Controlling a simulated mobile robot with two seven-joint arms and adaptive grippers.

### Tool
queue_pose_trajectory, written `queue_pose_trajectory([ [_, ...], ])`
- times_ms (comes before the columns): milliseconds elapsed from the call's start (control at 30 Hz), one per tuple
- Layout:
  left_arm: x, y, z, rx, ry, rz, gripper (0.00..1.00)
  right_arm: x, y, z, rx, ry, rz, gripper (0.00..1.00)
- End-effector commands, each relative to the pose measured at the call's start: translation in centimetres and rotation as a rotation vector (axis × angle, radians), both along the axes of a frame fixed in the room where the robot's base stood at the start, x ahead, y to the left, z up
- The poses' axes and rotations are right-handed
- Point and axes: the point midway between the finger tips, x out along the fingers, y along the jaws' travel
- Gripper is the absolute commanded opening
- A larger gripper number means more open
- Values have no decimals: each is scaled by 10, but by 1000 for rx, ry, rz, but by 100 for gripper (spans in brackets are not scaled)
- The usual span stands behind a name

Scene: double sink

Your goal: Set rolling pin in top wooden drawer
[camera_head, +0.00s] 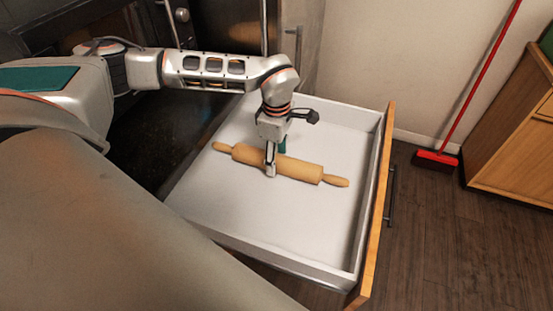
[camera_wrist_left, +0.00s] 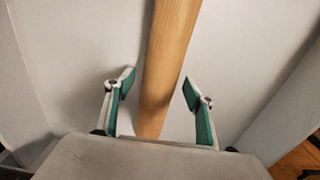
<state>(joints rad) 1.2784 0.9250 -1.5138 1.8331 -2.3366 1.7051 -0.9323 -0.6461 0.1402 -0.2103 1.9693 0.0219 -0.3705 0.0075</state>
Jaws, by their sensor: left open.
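The wooden rolling pin (camera_head: 302,170) lies across the inside of the open drawer (camera_head: 215,195), which has a white interior and a wooden front. My left gripper (camera_head: 276,165) is over the middle of the pin, pointing down into the drawer. In the left wrist view the pin (camera_wrist_left: 166,60) runs between the two spread fingers of the left gripper (camera_wrist_left: 160,90), with a gap on each side. The left gripper is open and the pin appears to rest on the drawer floor. My right gripper is not in view.
The drawer's front panel (camera_head: 378,200) with its dark handle (camera_head: 390,195) is pulled out over the dark wood floor (camera_head: 430,240). A red broom (camera_head: 437,158) leans by the wall, beside a wooden cabinet (camera_head: 515,135). Free room remains in the drawer around the pin.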

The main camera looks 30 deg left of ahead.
Motion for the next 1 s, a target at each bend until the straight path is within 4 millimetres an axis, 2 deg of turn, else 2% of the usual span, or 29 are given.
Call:
queue_pose_trajectory([
  [300, 1, 1, 67, 0, -6, 0, 54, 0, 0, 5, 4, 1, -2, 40],
  [500, 0, 0, 97, 1, -3, 0, 54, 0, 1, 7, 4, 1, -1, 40],
  [700, 0, 0, 108, 0, -1, 0, 54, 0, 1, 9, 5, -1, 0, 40],
  [1000, 0, 1, 108, 0, 0, 0, 54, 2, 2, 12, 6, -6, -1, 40],
])
